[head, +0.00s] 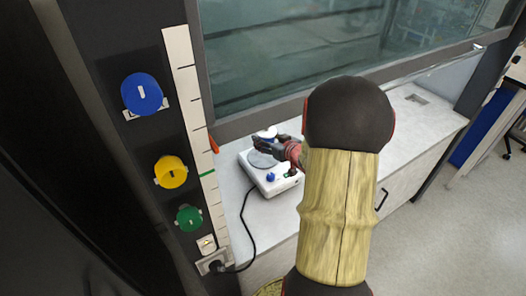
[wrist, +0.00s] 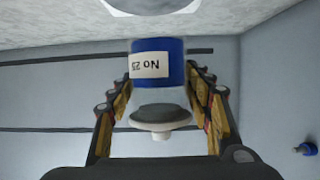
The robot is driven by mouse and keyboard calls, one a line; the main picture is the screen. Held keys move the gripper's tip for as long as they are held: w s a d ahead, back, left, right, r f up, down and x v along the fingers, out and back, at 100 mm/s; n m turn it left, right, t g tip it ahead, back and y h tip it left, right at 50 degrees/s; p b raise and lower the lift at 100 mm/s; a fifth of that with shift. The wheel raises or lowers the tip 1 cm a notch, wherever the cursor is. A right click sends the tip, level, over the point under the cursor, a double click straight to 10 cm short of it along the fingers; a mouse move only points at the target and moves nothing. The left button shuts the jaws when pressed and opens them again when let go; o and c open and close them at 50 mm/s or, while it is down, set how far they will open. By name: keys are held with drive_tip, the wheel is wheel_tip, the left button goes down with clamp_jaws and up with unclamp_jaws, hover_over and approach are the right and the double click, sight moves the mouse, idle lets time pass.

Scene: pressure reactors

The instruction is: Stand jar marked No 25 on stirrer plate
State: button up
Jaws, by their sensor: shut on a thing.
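The jar marked No 25 (wrist: 157,62) has a blue band, a white label and a pale stopper. In the wrist view it appears upside down, as does its label, with the counter at the top of the picture. My gripper (wrist: 163,112) is shut on the jar, with a finger on each side. In the head view my gripper (head: 268,146) is over the white stirrer plate (head: 272,184), which has a grey round top and a blue knob. Only a small part of the jar (head: 267,132) shows there behind the fingers. I cannot tell whether its base touches the plate.
The stirrer plate stands on the pale counter (head: 232,207) inside a fume hood, under the raised glass sash (head: 290,50). A black cable (head: 243,225) runs to a socket at the left. Blue, yellow and green knobs line the left post. Counter to the right is clear.

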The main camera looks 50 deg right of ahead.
sight(263, 156)
drive_tip(key=w+f, duration=0.1)
drive_tip(key=d+f, duration=0.1)
drive_tip(key=w+f+b, duration=0.1)
drive_tip(key=shift+w+d+f, duration=0.2)
drive_tip(key=shift+w+d, duration=0.05)
drive_tip(key=shift+w, duration=0.05)
drive_tip(key=shift+c, duration=0.2)
drive_tip(key=shift+w+d+f+b, duration=0.15)
drive_tip(key=shift+f+b, duration=0.65)
drive_tip(key=shift+f, duration=0.85)
drive_tip(key=shift+f, duration=0.1)
drive_tip(key=o, duration=1.4)
drive_tip(key=shift+f, duration=0.1)
drive_tip(key=shift+o, duration=0.2)
drive_tip(key=shift+r, duration=0.2)
drive_tip(key=p+v, duration=0.3)
drive_tip(key=v, duration=0.9)
